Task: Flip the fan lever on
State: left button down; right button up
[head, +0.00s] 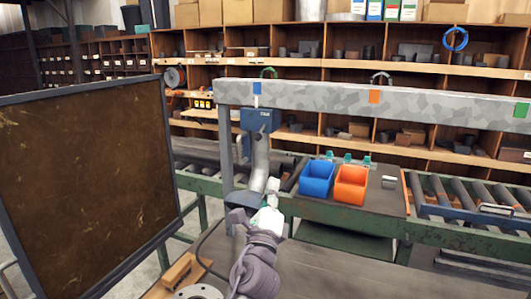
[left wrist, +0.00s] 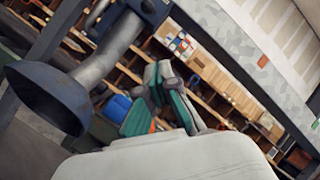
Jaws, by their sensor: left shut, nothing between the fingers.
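A dark blue fan box (head: 256,120) with a small pale label hangs under the grey beam. A grey duct (head: 260,160) runs down from it to a dark hood (head: 243,200). I cannot make out the lever clearly. My left gripper (head: 270,190) is shut and empty, raised in front of the lower duct and beside the hood. In the left wrist view its teal and grey fingers (left wrist: 160,98) are together. There the hood (left wrist: 45,95) is at the left, and the duct (left wrist: 105,55) rises to the blue box (left wrist: 150,8), apart from the fingers. My right gripper is not in view.
A blue bin (head: 316,180) and an orange bin (head: 351,186) stand on the bench right of my gripper. A large brown framed panel (head: 85,180) fills the left. The grey beam (head: 390,101) crosses above; shelves (head: 400,65) stand behind.

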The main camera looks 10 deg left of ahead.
aim_at(261, 132)
pick_arm(q)
jog(key=w+a+r+p, duration=0.3)
jog(key=w+r, duration=0.3)
jog(key=w, duration=0.3)
jog(key=shift+a+p, duration=0.35)
jog(key=shift+p, duration=0.2)
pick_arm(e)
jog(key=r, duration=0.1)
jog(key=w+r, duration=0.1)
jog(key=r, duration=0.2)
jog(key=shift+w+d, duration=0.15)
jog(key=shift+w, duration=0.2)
pick_arm(q)
jog(key=shift+w, duration=0.15)
